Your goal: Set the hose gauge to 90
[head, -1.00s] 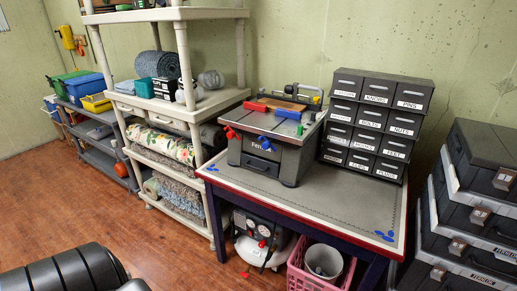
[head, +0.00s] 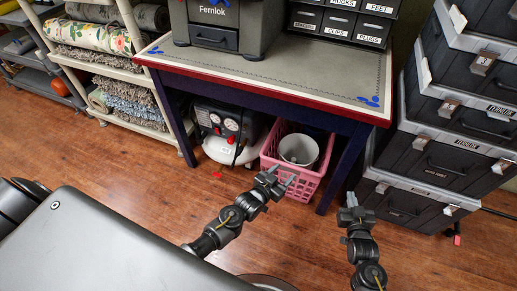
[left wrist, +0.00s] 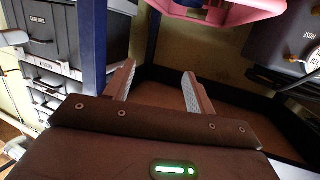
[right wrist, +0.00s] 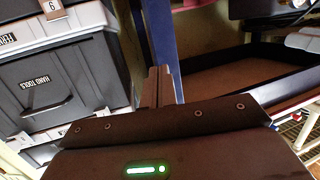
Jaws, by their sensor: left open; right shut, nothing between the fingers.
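A white air compressor (head: 222,146) stands on the floor under the workbench. Two round gauges sit on its front, a left one (head: 214,118) and a right one (head: 231,125); their needles and numbers are too small to read. I cannot tell which is the hose gauge. A small red piece (head: 217,175) shows below the compressor. My left gripper (head: 284,182) is open and empty in front of the pink crate, right of the compressor; its spread fingers show in the left wrist view (left wrist: 158,72). My right gripper (head: 351,198) is shut and empty, farther right; it also shows in the right wrist view (right wrist: 160,72).
The pink crate (head: 291,182) holding a grey bucket (head: 298,148) stands right of the compressor. The workbench (head: 300,70) overhangs both, with a dark leg (head: 343,165) at right. Stacked black toolboxes (head: 440,165) stand right. Wood floor (head: 130,155) is open in front.

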